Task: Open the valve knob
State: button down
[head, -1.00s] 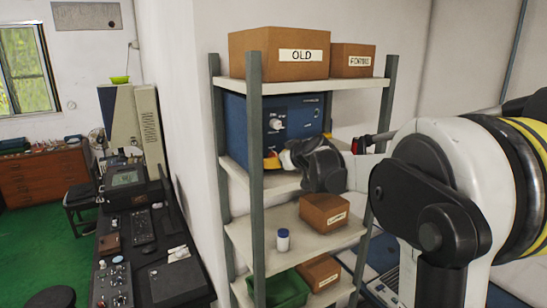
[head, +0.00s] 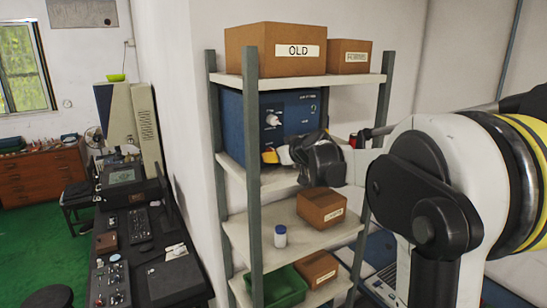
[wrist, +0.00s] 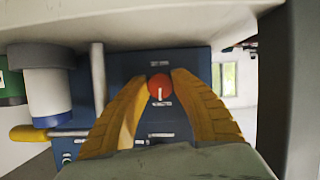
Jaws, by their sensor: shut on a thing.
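The valve knob (wrist: 160,88) is round and red-orange with a white pointer line. It sits on the front of a blue panel box (wrist: 148,62) in the wrist view. My gripper (wrist: 162,78) has its two yellow fingers on either side of the knob, shut on it. The pointer line runs roughly up and down in the wrist view. In the head view the blue box (head: 296,112) stands on a shelf, and my gripper (head: 269,156) is at its lower front. There the gripper hides the red knob.
The box sits on a shelf rack with a grey post (head: 252,170) close to my gripper. A grey-capped white container (wrist: 47,88) and a yellow handle (wrist: 28,133) are left in the wrist view. Boxes, a white bottle (head: 280,236) and a green bin (head: 284,288) are on lower shelves.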

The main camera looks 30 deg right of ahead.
jog(key=m+y+b, duration=0.2)
jog(key=shift+d+f+m+b, duration=0.1)
jog(key=shift+f+m+b, duration=0.05)
jog(key=shift+m+b, duration=0.25)
jog(key=m+y+b, duration=0.2)
jog(key=m+b, duration=0.1)
jog(key=shift+t, duration=0.3)
jog(key=m+y+b, duration=0.1)
jog(key=m+b, duration=0.2)
jog(key=shift+m+t+y, duration=0.3)
jog(key=shift+t, duration=0.1)
jog(key=shift+m+t+y+b, duration=0.55)
jog(key=shift+m+b, duration=0.6)
jog(key=shift+m, duration=0.45)
jog(key=shift+r, duration=0.2)
jog(key=c, duration=1.1)
grip_release()
jog(key=shift+w, duration=0.1)
jog(key=shift+o, duration=0.2)
